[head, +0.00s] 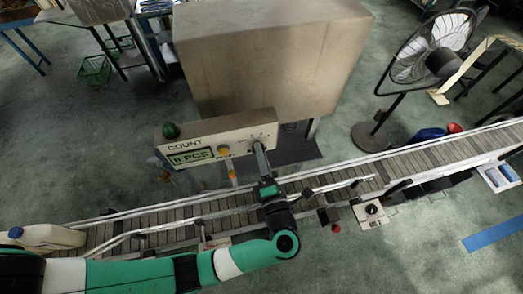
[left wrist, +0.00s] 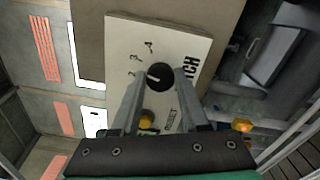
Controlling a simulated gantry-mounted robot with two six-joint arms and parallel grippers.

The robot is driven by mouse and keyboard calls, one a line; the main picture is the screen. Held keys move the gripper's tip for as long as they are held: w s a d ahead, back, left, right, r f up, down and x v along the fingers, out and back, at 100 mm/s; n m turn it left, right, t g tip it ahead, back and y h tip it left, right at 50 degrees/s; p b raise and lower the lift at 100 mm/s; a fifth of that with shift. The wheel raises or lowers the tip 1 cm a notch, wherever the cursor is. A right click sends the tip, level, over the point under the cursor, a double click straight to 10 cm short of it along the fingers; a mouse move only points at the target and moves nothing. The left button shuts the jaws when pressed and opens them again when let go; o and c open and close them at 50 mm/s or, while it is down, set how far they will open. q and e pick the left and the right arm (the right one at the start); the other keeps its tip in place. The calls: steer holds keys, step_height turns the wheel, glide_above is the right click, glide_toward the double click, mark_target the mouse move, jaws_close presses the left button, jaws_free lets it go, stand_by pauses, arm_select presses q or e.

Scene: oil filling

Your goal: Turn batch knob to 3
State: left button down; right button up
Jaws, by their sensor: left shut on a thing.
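The white control panel (head: 205,143) carries the word COUNT and a display reading 8 PCS. The black batch knob (left wrist: 160,75) sits on the panel face beside the partly covered lettering BATCH, with printed numbers around its left side. Its white mark points left, seemingly toward the 2; the 3 and 4 are higher up. My left gripper (head: 260,148) reaches the right part of the panel. In the left wrist view its fingers (left wrist: 159,82) stand on both sides of the knob, shut on it. In the head view the gripper hides the knob. My right gripper is not in view.
A yellow button (head: 224,150) and a green dome (head: 171,130) are on the panel. A large box-shaped machine (head: 270,60) stands behind it. A slatted conveyor (head: 400,165) runs below, with a jug (head: 50,236) at its left end. A fan (head: 435,50) stands at upper right.

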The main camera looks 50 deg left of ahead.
arm_select(q)
steer(key=shift+r+m+p, duration=0.1)
steer(key=shift+m+p, duration=0.2)
steer(key=shift+m, duration=0.3)
steer(key=shift+c, duration=2.2)
jaws_free()
steer(key=b+v, duration=0.3)
steer(key=v, duration=0.8)
steer(key=shift+d, duration=0.3)
steer(key=shift+s, duration=0.1)
